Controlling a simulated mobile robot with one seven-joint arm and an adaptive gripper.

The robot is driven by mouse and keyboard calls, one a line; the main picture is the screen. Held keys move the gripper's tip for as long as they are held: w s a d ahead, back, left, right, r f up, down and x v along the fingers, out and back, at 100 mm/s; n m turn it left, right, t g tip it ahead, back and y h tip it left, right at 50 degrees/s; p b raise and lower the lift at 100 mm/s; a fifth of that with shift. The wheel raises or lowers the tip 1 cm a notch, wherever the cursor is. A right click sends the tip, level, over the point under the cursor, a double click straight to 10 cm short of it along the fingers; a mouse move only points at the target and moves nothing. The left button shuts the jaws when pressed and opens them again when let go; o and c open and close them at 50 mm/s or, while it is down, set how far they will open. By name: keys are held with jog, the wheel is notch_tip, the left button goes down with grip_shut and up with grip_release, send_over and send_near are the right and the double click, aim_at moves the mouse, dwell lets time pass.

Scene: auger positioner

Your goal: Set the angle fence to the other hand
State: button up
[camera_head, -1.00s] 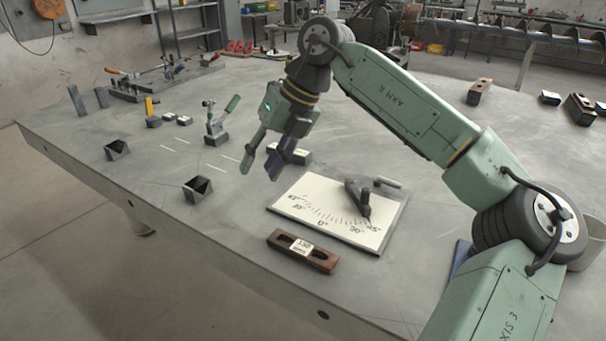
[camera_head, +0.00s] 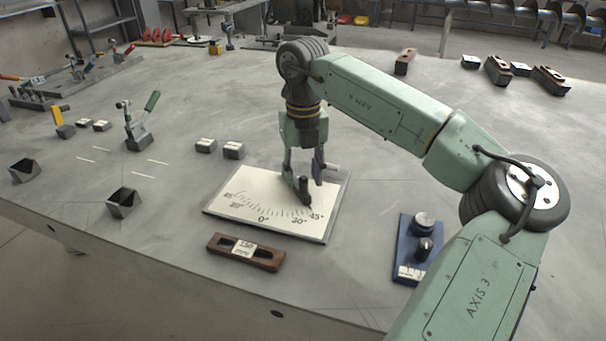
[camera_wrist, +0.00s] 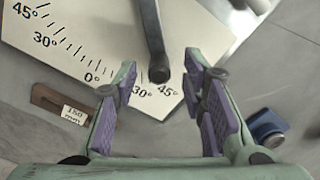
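The angle fence (camera_head: 304,190) is a dark bar on the white angle-scale plate (camera_head: 240,207). Its end lies toward the right-hand side of the scale, near the 30° to 45° marks. In the wrist view my gripper (camera_wrist: 163,92) is open, with the fence's end by the gap between the fingertips. I cannot tell whether either finger touches it.
A brown block marked 150 mm (camera_head: 245,251) lies in front of the plate. A blue base with metal knobs (camera_head: 417,248) is to the right. Two small blocks (camera_head: 219,148), a toggle clamp (camera_head: 138,125) and dark V-shaped blocks (camera_head: 123,202) stand to the left.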

jog(key=shift+f, duration=0.7)
jog(key=shift+c, duration=0.5)
grip_shut()
